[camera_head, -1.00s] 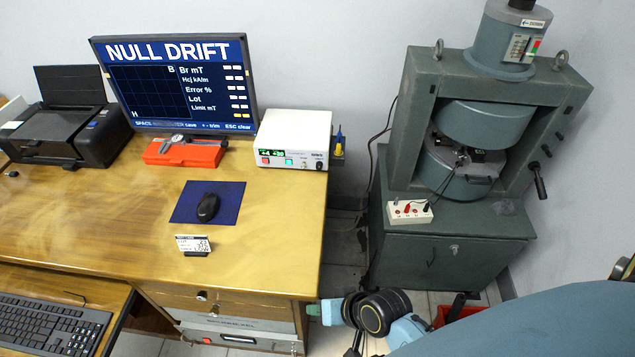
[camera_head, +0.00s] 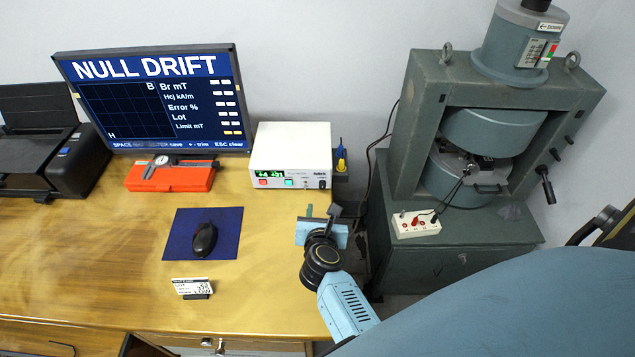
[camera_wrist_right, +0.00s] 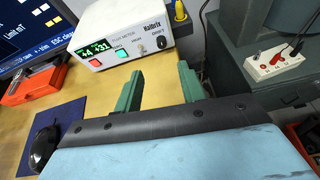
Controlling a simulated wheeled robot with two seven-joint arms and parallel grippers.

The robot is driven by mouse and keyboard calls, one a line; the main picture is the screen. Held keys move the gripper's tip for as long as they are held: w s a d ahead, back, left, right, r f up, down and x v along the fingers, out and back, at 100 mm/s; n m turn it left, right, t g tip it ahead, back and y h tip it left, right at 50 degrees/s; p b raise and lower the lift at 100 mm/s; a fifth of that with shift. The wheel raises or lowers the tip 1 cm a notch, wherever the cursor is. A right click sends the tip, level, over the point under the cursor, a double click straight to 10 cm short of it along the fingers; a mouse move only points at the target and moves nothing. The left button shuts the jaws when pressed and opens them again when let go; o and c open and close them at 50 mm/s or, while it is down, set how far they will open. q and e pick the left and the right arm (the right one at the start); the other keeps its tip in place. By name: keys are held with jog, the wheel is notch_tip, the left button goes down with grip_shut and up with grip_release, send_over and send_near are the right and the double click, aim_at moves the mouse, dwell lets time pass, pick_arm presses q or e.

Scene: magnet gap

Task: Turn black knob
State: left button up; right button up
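The white flux meter (camera_head: 290,150) stands at the back right of the desk, with a small black knob (camera_head: 322,184) at the lower right of its front panel. The right wrist view also shows the knob (camera_wrist_right: 161,43), beyond the fingers. My right gripper (camera_head: 321,211) is over the desk's right edge, in front of and below the meter. Its two green fingers (camera_wrist_right: 160,84) are apart with nothing between them, and they do not touch the knob. My left gripper is not in view.
A monitor (camera_head: 155,100), a red case (camera_head: 170,178) with a caliper on it, a mouse (camera_head: 204,239) and a label card (camera_head: 192,287) are to the left. Yellow-handled tools (camera_head: 341,158) hang beside the meter. A grey-green press (camera_head: 400,150) stands on the right.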

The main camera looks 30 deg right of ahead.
aim_at(322, 187)
jog(key=b+x, duration=0.3)
jog(key=x, duration=0.9)
jog(key=shift+d+f, duration=0.15)
jog(key=shift+f, duration=0.15)
jog(key=shift+w+d+f+b, duration=0.1)
jog(key=shift+w+d+b, duration=0.1)
jog(key=shift+w+b, duration=0.1)
grip_shut()
